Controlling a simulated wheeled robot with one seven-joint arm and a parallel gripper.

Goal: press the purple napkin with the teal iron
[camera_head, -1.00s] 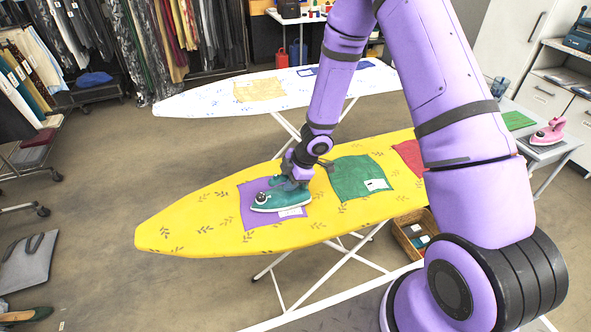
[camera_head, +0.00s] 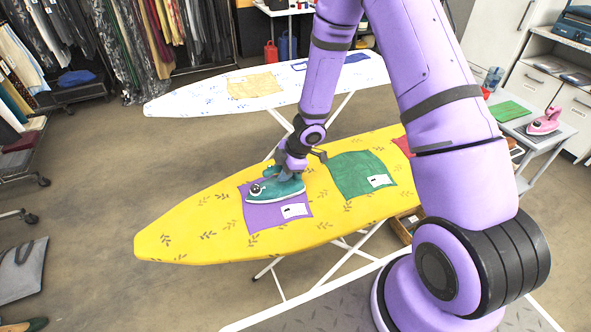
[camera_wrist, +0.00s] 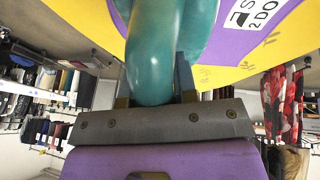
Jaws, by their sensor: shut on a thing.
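The purple napkin (camera_head: 267,215) lies flat on the yellow leaf-patterned ironing board (camera_head: 205,240), with a white label (camera_head: 294,210) near its right edge. The teal iron (camera_head: 268,192) is over the upper part of the napkin, its nose to the left. I cannot tell whether its sole touches the cloth. My gripper (camera_head: 284,166) is shut on the iron's handle. In the wrist view the teal handle (camera_wrist: 152,65) sits between my fingers (camera_wrist: 155,98), and the napkin (camera_wrist: 232,40) shows beyond it. The iron hides part of the napkin.
A green cloth (camera_head: 350,175) lies on the same board, right of the napkin, and a red cloth (camera_head: 402,145) lies farther right. A white ironing board (camera_head: 190,103) stands behind. A pink iron (camera_head: 544,121) is on a side table at right.

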